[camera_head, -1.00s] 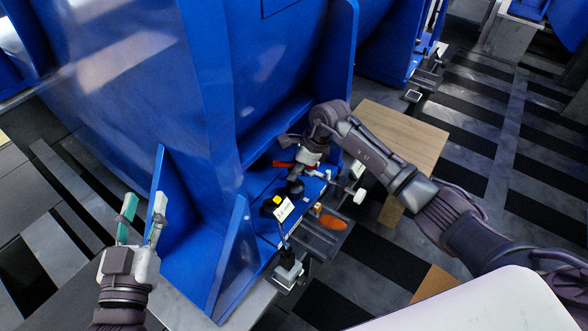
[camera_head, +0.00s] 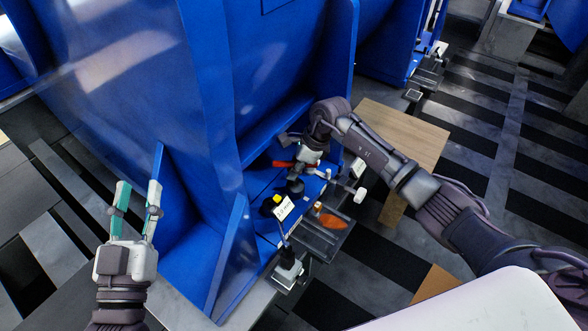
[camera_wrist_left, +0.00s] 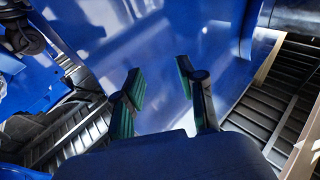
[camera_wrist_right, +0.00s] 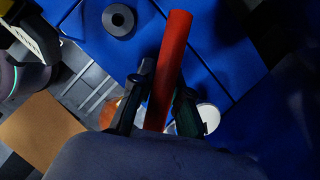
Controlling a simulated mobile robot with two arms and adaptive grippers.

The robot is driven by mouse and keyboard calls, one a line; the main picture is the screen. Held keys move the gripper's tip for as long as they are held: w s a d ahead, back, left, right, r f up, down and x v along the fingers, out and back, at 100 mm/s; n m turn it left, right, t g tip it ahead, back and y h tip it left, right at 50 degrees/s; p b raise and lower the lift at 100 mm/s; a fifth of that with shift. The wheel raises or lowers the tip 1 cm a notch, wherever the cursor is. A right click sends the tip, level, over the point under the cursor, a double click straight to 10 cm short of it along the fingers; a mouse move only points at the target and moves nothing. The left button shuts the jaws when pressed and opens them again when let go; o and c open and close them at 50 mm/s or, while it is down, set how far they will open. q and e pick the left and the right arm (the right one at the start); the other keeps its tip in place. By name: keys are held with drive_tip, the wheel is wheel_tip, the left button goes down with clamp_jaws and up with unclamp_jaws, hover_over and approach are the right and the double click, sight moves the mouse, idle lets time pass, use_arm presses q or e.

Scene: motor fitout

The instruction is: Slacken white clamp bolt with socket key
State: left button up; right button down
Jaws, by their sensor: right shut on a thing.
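My right gripper (camera_head: 310,158) is shut on a red handle (camera_wrist_right: 170,65), which also shows in the head view (camera_head: 283,164). It is low over the blue base of the motor housing. I cannot tell whether the red handle is the socket key; its working end is hidden. A white round head (camera_head: 359,195) sits at the right of the base, and a white round piece (camera_wrist_right: 208,118) shows beside the fingers in the right wrist view. I cannot tell which is the clamp bolt. My left gripper (camera_head: 134,198) is open and empty, left of the housing.
The large blue housing (camera_head: 215,90) with upright ribs fills the middle. A white label (camera_head: 284,209) and yellow cap (camera_head: 276,199) are near its base. An orange piece (camera_head: 333,222) lies on a grey tray. A wooden board (camera_head: 405,135) is behind my right arm.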

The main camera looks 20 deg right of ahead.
drive_tip(key=shift+n+b, duration=0.5)
use_arm(q)
drive_tip(key=s+r+t+h+b, duration=0.1)
drive_tip(key=s+r+t+h, duration=0.1)
drive_tip(key=s+r+t, duration=0.2)
drive_tip(key=shift+r+t, duration=0.7)
drive_tip(key=shift+r, duration=0.9)
use_arm(e)
drive_tip(key=shift+n+g, duration=0.4)
drive_tip(key=shift+n, duration=0.1)
use_arm(q)
drive_tip(key=shift+s, duration=0.15)
